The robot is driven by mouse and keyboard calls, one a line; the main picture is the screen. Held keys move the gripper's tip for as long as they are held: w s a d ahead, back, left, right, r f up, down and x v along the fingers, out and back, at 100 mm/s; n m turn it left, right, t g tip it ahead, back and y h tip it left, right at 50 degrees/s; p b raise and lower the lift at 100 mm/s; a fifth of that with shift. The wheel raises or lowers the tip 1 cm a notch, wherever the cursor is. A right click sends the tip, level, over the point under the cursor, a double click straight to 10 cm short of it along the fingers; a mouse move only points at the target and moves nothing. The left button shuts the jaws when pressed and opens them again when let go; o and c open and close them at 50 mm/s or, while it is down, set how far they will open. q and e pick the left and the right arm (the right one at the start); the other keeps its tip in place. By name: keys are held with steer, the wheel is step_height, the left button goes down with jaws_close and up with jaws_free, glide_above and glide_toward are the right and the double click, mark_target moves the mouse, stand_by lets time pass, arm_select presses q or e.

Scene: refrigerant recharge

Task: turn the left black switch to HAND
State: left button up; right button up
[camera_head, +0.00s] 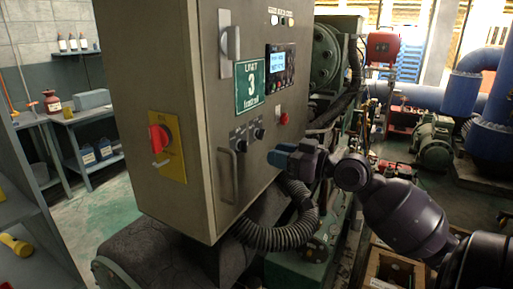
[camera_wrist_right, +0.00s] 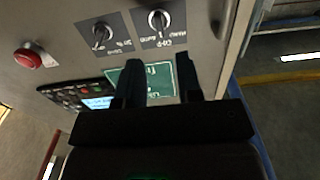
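The left black switch (camera_head: 241,141) sits on a dark plate on the front of the beige control cabinet (camera_head: 180,60), beside a second black switch (camera_head: 259,132). In the right wrist view, which is upside down, the left switch (camera_wrist_right: 158,20) is at upper right and its plate reads OFF, HAND and AUTO. The second switch (camera_wrist_right: 102,36) is to its left there. My right gripper (camera_head: 281,157) is in front of the panel, to the right of and below the switches. Its fingers (camera_wrist_right: 160,72) are apart with nothing between them, clear of the left switch. My left gripper is out of view.
A bar handle (camera_head: 227,175) is below the left switch. A red button (camera_head: 284,118), a display (camera_head: 281,68) and a green sign (camera_head: 250,84) are on the same panel. A red-and-yellow isolator (camera_head: 160,139) is on the cabinet's side. A ribbed hose (camera_head: 275,236) hangs below.

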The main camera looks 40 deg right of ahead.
mark_target(247, 146)
steer(key=x, duration=0.3)
steer(key=shift+w+p, duration=0.2)
steer(key=shift+p, duration=0.15)
steer(key=shift+x, duration=1.9)
steer(key=shift+c, duration=0.3)
steer(key=shift+s+f, duration=0.1)
jaws_close()
steer(key=shift+f+n+b, duration=0.1)
steer(key=shift+n+b, duration=0.25)
steer(key=shift+n, duration=0.25)
steer(key=shift+n+b, duration=0.35)
steer(key=shift+n, duration=0.15)
